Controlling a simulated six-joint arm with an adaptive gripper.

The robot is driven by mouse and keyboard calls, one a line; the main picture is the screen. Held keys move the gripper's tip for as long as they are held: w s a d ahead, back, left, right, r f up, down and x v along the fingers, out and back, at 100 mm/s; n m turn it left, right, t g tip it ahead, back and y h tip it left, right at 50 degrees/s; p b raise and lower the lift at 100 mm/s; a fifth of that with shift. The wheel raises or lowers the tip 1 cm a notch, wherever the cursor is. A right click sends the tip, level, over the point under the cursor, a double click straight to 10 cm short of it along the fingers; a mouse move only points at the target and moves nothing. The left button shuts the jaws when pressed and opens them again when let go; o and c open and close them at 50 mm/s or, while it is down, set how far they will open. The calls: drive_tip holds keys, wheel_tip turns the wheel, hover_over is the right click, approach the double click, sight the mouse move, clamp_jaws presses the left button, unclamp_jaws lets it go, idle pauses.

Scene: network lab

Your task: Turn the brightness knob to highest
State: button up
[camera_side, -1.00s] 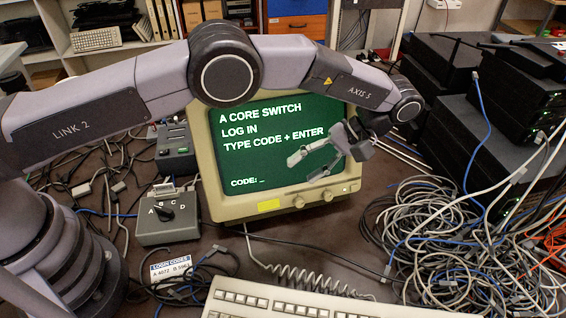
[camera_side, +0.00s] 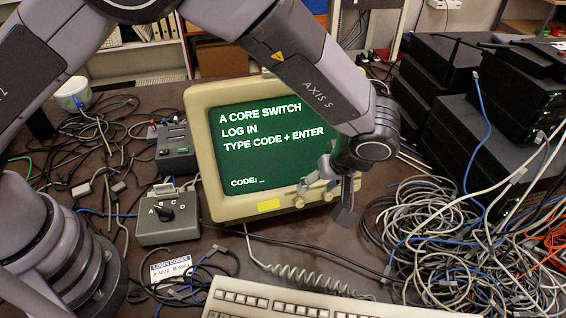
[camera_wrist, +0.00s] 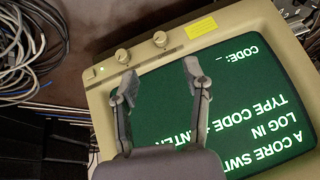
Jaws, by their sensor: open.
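The beige monitor (camera_side: 199,130) has two round knobs on its lower front edge. The knob nearer the yellow label (camera_side: 299,202) also shows in the wrist view (camera_wrist: 160,38). The knob nearer the corner (camera_wrist: 122,57) is partly hidden by my gripper in the side view. I cannot read which one is the brightness knob. My gripper (camera_side: 328,200) is open and empty in front of the monitor's lower right part. In the wrist view its fingers (camera_wrist: 159,75) appear over the lower screen, with both knobs just beyond the tips. No contact is visible.
A keyboard (camera_side: 300,304) lies in front of the monitor. A switch box (camera_side: 168,228) stands to the left. Tangled cables (camera_side: 440,240) and stacked black network boxes (camera_side: 500,150) fill the right side.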

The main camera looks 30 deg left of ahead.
sight(300, 203)
drive_tip(key=x, duration=0.9)
drive_tip(key=shift+a+f, duration=0.15)
drive_tip(key=shift+f, duration=0.15)
clamp_jaws()
